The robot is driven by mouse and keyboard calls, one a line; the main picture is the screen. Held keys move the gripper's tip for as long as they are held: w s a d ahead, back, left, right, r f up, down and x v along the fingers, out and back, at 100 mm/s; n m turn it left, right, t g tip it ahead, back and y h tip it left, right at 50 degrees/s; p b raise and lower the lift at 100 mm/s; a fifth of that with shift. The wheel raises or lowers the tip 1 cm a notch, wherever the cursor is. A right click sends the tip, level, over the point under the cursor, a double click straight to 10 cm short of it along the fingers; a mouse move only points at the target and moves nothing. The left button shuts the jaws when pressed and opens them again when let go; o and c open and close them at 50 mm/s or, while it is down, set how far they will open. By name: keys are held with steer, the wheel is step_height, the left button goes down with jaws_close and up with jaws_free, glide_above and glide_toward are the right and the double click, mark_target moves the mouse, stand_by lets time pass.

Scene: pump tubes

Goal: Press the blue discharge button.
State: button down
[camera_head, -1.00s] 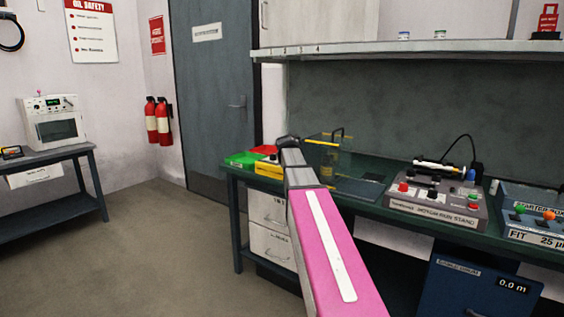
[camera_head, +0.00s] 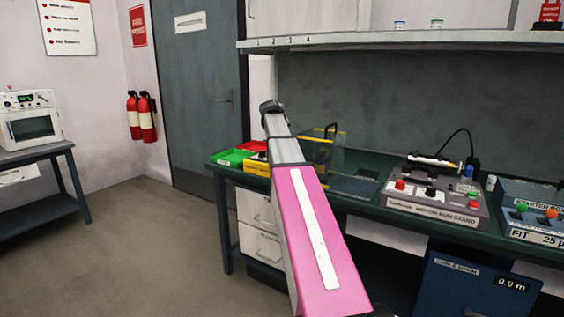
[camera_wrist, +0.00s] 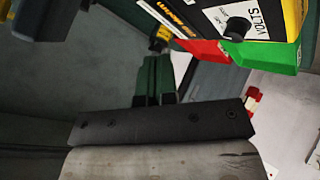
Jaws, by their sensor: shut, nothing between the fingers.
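I cannot make out a blue discharge button for certain. A small blue part (camera_head: 472,164) shows at the back right of the motor run stand (camera_head: 432,208), with a black cable to it; I cannot tell whether it is the button. In the head view my pink arm reaches out above the left end of the bench, well left of that stand, and my fingertips cannot be made out. The blue part is not seen there.
Green (camera_head: 233,157) and red bins and a yellow-edged meter box stand at the bench's left end; the wrist view shows the green bin (camera_wrist: 265,55) and red bin (camera_wrist: 203,50) close by. A yellow-edged clear guard (camera_head: 330,150) stands right of my arm. A shelf (camera_head: 400,44) overhangs the bench.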

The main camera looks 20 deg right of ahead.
steer(key=shift+f, duration=4.4)
steer(key=shift+f, duration=0.2)
steer(key=shift+f, duration=0.2)
steer(key=shift+f, duration=0.6)
steer(key=shift+r, duration=1.05)
steer(key=shift+r, duration=0.1)
steer(key=shift+r, duration=2.4)
